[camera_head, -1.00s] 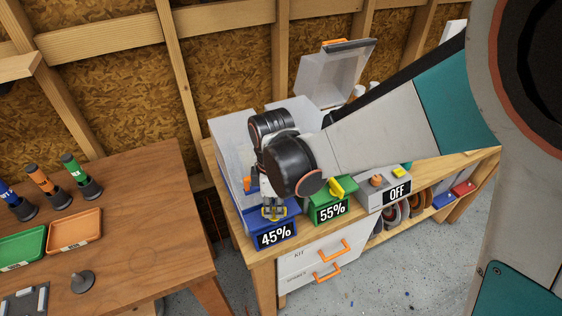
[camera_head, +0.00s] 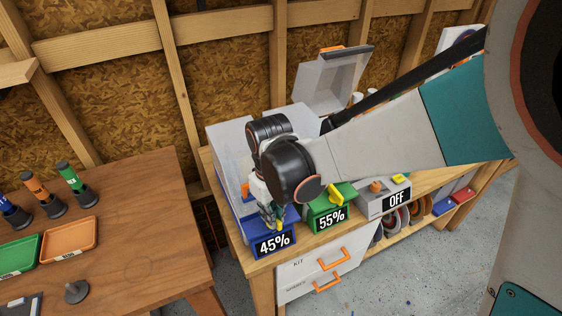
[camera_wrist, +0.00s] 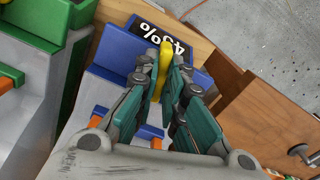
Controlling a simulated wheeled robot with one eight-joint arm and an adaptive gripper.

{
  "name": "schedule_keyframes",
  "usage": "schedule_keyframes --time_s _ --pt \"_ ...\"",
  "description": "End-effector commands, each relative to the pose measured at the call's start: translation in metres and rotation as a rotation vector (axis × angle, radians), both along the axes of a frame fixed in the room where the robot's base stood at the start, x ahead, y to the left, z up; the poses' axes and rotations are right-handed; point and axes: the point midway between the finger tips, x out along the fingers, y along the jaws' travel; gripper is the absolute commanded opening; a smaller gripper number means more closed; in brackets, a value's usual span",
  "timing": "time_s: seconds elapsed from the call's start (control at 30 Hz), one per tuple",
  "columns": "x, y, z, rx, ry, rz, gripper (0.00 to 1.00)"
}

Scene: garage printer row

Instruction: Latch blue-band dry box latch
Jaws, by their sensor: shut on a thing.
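The blue-band dry box (camera_head: 226,158) stands at the left end of the wooden bench, with a clear body and a blue front panel reading 45% (camera_head: 274,243). In the wrist view its blue front (camera_wrist: 113,60) lies under my fingers. A yellow latch handle (camera_wrist: 161,72) on this front is between my fingertips. My gripper (camera_wrist: 165,62) is shut on this latch handle. In the head view my gripper (camera_head: 274,215) is just above the 45% panel, and my wrist hides much of the box top. I cannot tell the latch's exact seating.
To the right stand a green-band box (camera_head: 327,217) reading 55% with a yellow handle, and a grey box (camera_head: 384,198) reading OFF with its lid (camera_head: 335,80) raised. White drawers (camera_head: 317,266) with orange handles are below. A brown table (camera_head: 130,265) with trays is at left.

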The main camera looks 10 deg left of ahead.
Motion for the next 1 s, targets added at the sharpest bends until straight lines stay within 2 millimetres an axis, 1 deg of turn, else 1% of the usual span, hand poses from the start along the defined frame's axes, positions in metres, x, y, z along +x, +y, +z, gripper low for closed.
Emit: schedule_keyframes --time_s 0.2,0.4,0.63,1.0 --pt "0.0001 -0.0001 -0.0003 -0.001 -0.001 -0.149 0.00" --pt "-0.0001 -0.0001 -0.0002 -0.001 -0.001 -0.239 0.00" --pt "-0.0001 -0.0001 0.0000 -0.002 -0.001 -0.287 0.00" --pt "-0.0001 -0.0001 0.0000 -0.002 -0.001 -0.294 0.00"
